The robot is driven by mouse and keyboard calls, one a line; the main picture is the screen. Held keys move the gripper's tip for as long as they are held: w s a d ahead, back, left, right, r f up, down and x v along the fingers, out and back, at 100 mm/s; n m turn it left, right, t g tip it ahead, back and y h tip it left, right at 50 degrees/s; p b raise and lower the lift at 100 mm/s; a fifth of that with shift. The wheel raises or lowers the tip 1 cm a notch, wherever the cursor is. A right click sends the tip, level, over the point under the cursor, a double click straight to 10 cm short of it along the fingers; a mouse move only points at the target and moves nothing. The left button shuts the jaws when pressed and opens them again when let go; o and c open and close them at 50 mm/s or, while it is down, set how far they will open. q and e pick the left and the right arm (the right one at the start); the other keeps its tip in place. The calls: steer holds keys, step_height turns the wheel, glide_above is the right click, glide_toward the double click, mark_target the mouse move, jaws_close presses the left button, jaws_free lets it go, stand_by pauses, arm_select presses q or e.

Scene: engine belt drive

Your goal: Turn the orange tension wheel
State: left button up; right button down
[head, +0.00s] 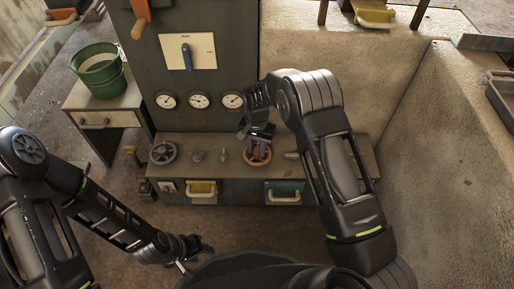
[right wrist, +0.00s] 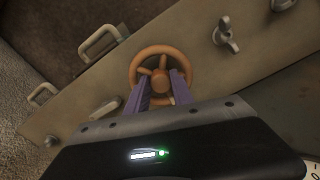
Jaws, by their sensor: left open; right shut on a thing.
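The orange tension wheel (head: 257,158) lies on the bench-like panel at the foot of the machine cabinet. In the right wrist view the wheel (right wrist: 161,57) shows its round rim, hub and spokes. My right gripper (head: 256,146) reaches down over the wheel from the right. Its two purple fingers (right wrist: 161,88) reach into the near part of the wheel and are shut on it; the exact contact is partly hidden by the gripper body. My left gripper (head: 200,246) hangs low, well away from the wheel, open and empty, though small and dark in the head view.
A grey handwheel (head: 163,152) and small wing knobs (head: 197,156) sit left of the wheel on the same panel. Three gauges (head: 199,100) and a blue lever (head: 187,56) are above. Drawers with handles (head: 202,188) are below. A green bucket (head: 98,72) stands on a side table. A concrete wall (head: 440,130) bounds the right.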

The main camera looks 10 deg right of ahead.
mark_target(257, 151)
stand_by(0.5)
steer(key=c, duration=1.4)
jaws_free()
steer(key=shift+r, duration=0.15)
step_height(257, 151, up, 8)
steer(key=shift+f+p, duration=0.2)
steer(key=shift+p, duration=1.05)
